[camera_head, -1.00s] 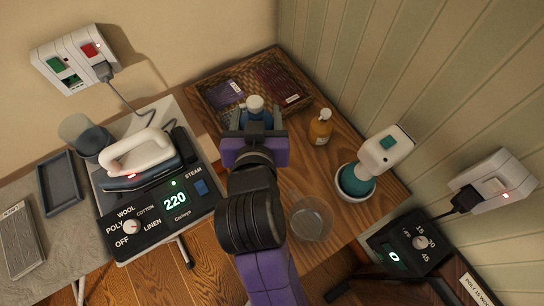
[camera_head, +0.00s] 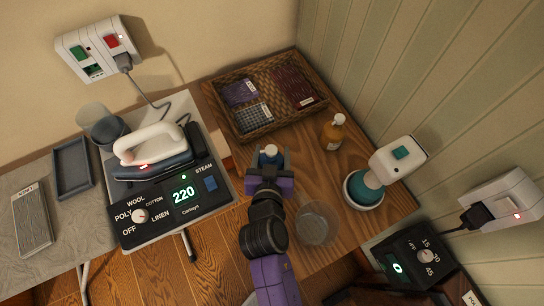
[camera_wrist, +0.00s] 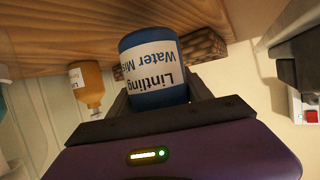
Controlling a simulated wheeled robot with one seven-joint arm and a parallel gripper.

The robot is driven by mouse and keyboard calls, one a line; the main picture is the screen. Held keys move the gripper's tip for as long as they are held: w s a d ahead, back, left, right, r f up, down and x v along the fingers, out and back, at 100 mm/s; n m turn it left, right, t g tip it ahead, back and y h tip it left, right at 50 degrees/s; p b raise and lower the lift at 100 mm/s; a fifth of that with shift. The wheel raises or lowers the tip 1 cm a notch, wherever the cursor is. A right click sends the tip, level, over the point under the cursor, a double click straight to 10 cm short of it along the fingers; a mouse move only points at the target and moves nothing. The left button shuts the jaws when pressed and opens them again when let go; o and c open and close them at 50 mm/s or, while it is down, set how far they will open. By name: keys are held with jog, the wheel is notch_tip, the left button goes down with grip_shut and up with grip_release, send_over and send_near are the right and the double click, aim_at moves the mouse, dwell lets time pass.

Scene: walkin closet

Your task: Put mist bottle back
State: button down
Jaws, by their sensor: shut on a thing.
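The mist bottle is blue with a white label reading "Lintling Water Mi…" in the wrist view (camera_wrist: 153,70). In the head view its pale top (camera_head: 270,151) shows between the fingers. My gripper (camera_head: 269,163) is shut on the bottle. It holds it over the wooden table (camera_head: 345,165), just in front of the wicker tray (camera_head: 243,133). I cannot tell whether the bottle's base touches the wood. My gripper hides much of the bottle in the head view.
An amber bottle (camera_head: 333,133) stands right of my gripper. A clear glass (camera_head: 316,224) is nearer, and a white-and-teal device (camera_head: 385,173) is at the right. The iron (camera_head: 155,150) sits on its station at left. The tray holds folded cloths. Bare wood lies between tray and glass.

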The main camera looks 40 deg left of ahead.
jog(key=shift+f, duration=1.2)
jog(key=shift+f, duration=0.1)
jog(key=shift+f+b, duration=0.1)
jog(key=shift+b, duration=0.2)
jog(key=c, duration=0.7)
grip_release()
